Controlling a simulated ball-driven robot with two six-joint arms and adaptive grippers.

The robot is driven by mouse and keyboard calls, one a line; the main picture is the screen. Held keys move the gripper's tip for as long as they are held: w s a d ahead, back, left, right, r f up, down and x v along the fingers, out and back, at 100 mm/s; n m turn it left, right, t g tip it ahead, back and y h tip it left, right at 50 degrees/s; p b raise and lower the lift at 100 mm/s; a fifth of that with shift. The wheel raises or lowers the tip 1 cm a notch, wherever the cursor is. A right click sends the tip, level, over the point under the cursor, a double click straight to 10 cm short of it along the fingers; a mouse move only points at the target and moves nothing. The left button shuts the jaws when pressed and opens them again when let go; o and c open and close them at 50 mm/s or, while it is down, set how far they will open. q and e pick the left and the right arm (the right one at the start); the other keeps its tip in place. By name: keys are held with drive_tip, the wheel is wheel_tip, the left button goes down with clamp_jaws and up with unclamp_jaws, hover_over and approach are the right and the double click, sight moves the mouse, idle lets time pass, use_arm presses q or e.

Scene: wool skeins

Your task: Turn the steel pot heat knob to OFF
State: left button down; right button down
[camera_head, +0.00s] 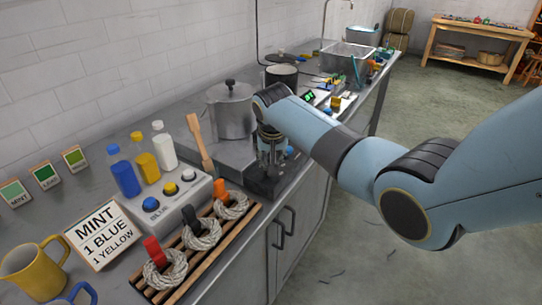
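The steel pot (229,112), lidded with a black knob on top, stands on a flat grey hot plate (205,148) on the counter. My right arm comes in from the right, and my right gripper (270,166) points down at the front edge of the hot plate, just in front and to the right of the pot. The heat knob cannot be made out; the gripper covers that part of the front panel. Whether the fingers touch or grip anything is too small to tell. My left gripper is out of view.
A wooden spoon (199,142) stands upright left of the pot. Dye bottles (124,173), a button box (176,207) and a wooden rack (200,257) with wool skeins are nearer. A dark pot (283,76) and sink (347,53) lie farther back. Open floor lies to the right.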

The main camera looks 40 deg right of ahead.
drive_tip(key=shift+s+d+r+n+y+p, duration=0.1)
drive_tip(key=shift+n+y+p, duration=0.4)
drive_tip(key=shift+n+p, duration=0.6)
drive_tip(key=n+y, duration=0.1)
drive_tip(key=n, duration=0.2)
drive_tip(key=shift+p, duration=0.4)
drive_tip(key=shift+d+f+n+y, duration=0.15)
drive_tip(key=shift+n+y, duration=0.35)
drive_tip(key=shift+n, duration=0.7)
drive_tip(key=shift+f+n+y+b, duration=0.1)
drive_tip(key=shift+n+y+b, duration=0.4)
drive_tip(key=shift+n, duration=1)
